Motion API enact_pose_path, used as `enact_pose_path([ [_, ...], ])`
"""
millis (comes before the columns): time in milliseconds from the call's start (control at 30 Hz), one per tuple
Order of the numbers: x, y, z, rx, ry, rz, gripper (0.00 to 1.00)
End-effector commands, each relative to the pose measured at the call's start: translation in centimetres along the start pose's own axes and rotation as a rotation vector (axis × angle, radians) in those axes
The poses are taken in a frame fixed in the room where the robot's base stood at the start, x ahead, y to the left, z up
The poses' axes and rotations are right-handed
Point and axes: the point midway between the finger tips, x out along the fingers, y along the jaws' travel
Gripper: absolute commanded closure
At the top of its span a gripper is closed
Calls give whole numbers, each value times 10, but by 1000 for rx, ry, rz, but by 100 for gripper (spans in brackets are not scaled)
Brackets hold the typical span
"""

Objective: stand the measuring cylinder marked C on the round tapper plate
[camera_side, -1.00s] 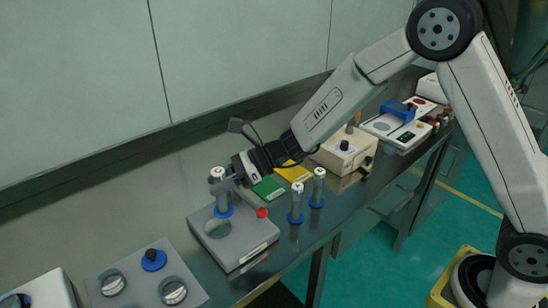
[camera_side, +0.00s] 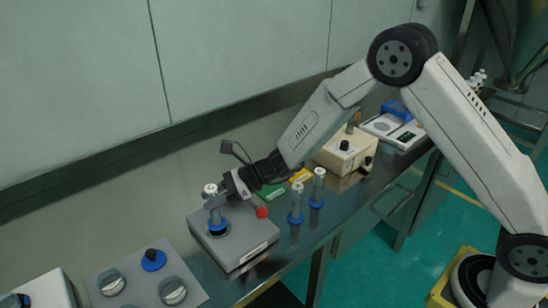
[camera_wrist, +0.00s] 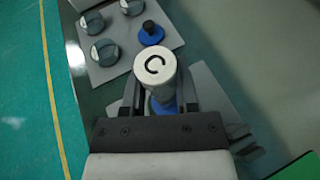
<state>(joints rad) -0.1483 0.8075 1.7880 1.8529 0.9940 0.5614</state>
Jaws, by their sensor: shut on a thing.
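The measuring cylinder marked C (camera_side: 213,207) is upright in my gripper (camera_side: 222,196). Its white top with the black letter C faces the camera in the wrist view (camera_wrist: 155,65). My gripper is shut around the upper part of the cylinder, and in the wrist view its jaws (camera_wrist: 160,98) lie on both sides of it. The blue foot (camera_side: 217,228) is over the round plate of the grey tapper box (camera_side: 245,243), at or very near its surface; whether it touches cannot be told. The foot and cylinder hide most of the round plate.
Two other cylinders with blue feet (camera_side: 296,204) (camera_side: 317,190) stand right of the tapper. A red knob (camera_side: 262,212) is on the tapper's right side. A panel with knobs (camera_side: 135,285) lies at the left. Green (camera_side: 272,192) and yellow cards lie behind.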

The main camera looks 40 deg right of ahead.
Motion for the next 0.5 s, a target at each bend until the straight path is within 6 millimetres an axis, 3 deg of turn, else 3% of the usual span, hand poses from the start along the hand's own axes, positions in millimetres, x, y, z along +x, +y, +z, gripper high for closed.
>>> enact_pose_path([
  [500,3,0,-8,0,-2,0,100],
])
